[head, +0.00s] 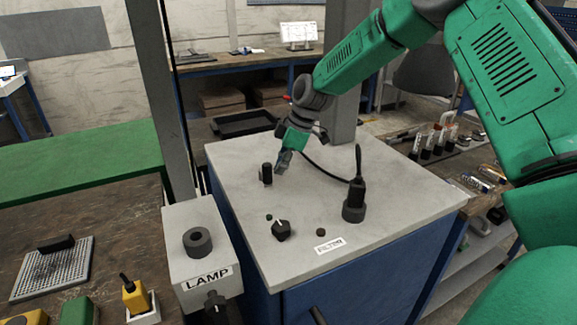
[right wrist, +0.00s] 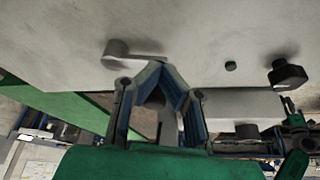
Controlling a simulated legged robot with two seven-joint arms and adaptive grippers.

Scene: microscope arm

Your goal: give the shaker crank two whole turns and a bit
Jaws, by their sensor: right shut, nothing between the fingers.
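The crank (head: 266,174) is a small dark upright piece near the left edge of the grey cabinet top (head: 330,185). In the right wrist view the crank (right wrist: 116,51) shows as a grey round post with a flat arm running right, toward my fingertips. My right gripper (head: 281,164) is shut and empty, pointing down just right of the crank. In the right wrist view the gripper tips (right wrist: 164,72) are close to the end of the crank's arm; I cannot tell whether they touch. My left gripper is not in view.
On the cabinet top are a black knob (head: 281,230), a small button (head: 321,232) and a tall dark fitting (head: 354,200) with a cable. A LAMP box (head: 203,250) stands left of the cabinet. The top's front right is clear.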

